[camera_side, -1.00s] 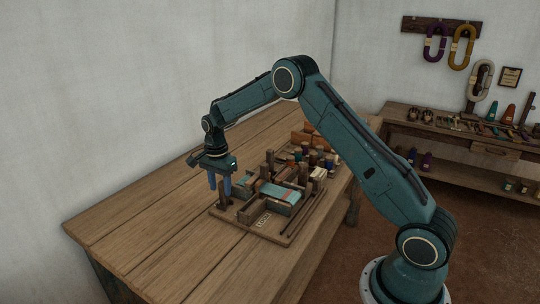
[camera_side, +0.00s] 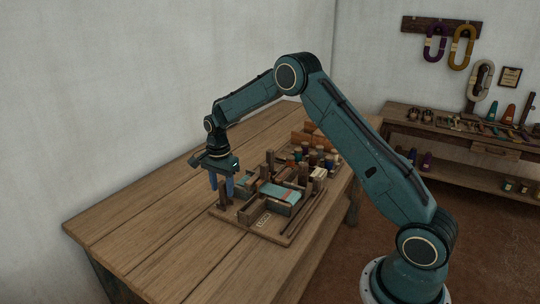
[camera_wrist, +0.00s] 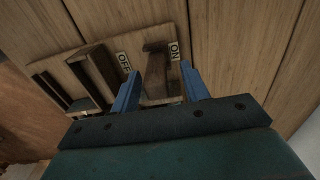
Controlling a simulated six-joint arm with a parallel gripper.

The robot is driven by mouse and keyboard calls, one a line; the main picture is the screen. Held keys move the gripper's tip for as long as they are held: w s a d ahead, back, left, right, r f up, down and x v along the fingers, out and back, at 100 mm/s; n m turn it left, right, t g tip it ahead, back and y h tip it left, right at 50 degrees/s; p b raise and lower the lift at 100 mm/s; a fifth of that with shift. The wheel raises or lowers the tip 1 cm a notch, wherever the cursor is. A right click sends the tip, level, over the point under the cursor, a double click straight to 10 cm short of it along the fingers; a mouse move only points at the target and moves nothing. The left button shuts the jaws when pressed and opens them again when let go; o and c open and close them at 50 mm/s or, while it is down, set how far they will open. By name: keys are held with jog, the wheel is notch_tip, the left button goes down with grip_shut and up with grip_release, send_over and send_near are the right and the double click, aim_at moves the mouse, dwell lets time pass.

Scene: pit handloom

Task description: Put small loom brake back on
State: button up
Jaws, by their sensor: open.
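The small brake is a wooden lever (camera_wrist: 157,75) on the loom's base board. In the wrist view it stands between an OFF label (camera_wrist: 124,63) on its left and an ON label (camera_wrist: 174,51) on its right, closer to ON. My gripper (camera_wrist: 160,75) is open, with one blue finger on each side of the lever and a gap on both sides. In the side view my gripper (camera_side: 220,192) points down at the near left corner of the miniature loom (camera_side: 262,222). The fingers partly hide the lever there.
The loom carries wooden posts and a blue-green cloth (camera_side: 281,193) with an orange stripe, right of my gripper. Several coloured spools (camera_side: 318,157) stand behind it. The wooden table (camera_side: 150,232) is clear at the left and front.

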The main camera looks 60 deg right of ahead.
jog(key=shift+r, duration=3.25)
jog(key=shift+s+a+r, duration=0.15)
jog(key=shift+s+r, duration=0.05)
jog(key=shift+r, duration=0.3)
jog(key=s+a+r+n+t, duration=0.1)
jog(key=s+a+r+n, duration=0.25)
jog(key=s+r, duration=0.45)
jog(key=s+a+r+n+t, duration=0.25)
jog(key=s+r+n, duration=0.25)
jog(key=s+r, duration=0.3)
jog(key=s+a+n+t, duration=0.1)
jog(key=s+n, duration=0.3)
jog(key=s, duration=0.6)
jog(key=s+a+n+t, duration=0.1)
jog(key=s+a+n, duration=0.2)
jog(key=s, duration=0.7)
jog(key=shift+a+f+n, duration=0.25)
jog(key=shift+f+n, duration=0.15)
jog(key=shift+n, duration=0.85)
